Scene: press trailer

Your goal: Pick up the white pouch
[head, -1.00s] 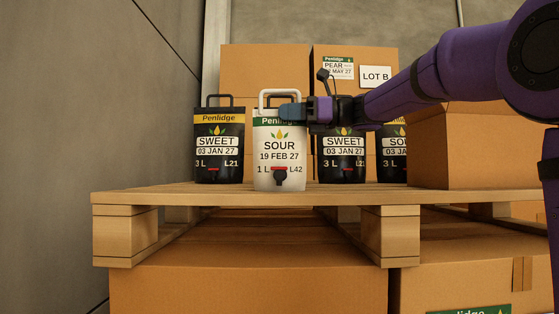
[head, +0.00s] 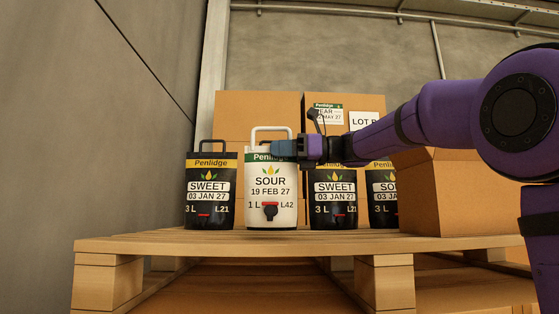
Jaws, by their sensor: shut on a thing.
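The white pouch (head: 270,192) has a green band, the word SOUR, a date of 19 FEB 27, a red and black tap and a white handle loop on top. My gripper (head: 284,149) reaches in from the right and is shut on the white pouch at its upper right, just below the handle. The pouch hangs upright in front of the black pouches, its lower edge appearing slightly above the pallet (head: 160,243). The far finger and the exact grip are hidden.
Black pouches stand close on both sides: one at left (head: 211,200), another at right (head: 334,200), and a partly hidden one (head: 383,200). Cardboard boxes (head: 256,110) stand behind. An open carton (head: 455,205) is at right.

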